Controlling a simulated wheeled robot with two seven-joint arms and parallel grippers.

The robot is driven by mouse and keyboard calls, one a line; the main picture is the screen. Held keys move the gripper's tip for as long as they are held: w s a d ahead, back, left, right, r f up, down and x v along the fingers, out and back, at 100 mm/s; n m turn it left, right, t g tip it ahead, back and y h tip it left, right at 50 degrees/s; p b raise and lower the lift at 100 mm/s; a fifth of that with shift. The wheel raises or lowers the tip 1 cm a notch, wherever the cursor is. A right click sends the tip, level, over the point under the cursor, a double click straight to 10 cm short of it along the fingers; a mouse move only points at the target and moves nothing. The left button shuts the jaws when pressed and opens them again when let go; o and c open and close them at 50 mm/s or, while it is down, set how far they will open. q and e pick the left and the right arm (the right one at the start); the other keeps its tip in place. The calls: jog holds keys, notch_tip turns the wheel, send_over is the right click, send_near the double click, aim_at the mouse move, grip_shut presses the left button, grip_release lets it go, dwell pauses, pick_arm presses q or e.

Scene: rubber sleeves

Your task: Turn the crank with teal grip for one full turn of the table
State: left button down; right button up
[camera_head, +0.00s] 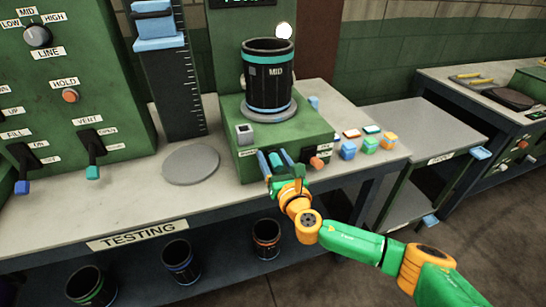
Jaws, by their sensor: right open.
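A black rubber sleeve marked MID (268,88) stands upright on the round grey turntable (269,110) on top of a green box (262,138). My right gripper (275,160) is open at the front face of this box, reaching in from the lower right. Blue and teal parts show at its fingers. I cannot tell which of them is the crank's teal grip; the crank is mostly hidden by the gripper. I cannot tell whether the fingers touch it. My left gripper is not in view.
An orange knob (317,162) sits just right of my gripper. Small coloured blocks (369,145) stand on the bench at right. A grey disc (191,164) lies left of the box. The green panel (65,75) has levers. More sleeves (266,238) stand on the lower shelf.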

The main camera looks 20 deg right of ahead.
jog(key=shift+w, duration=0.15)
grip_shut()
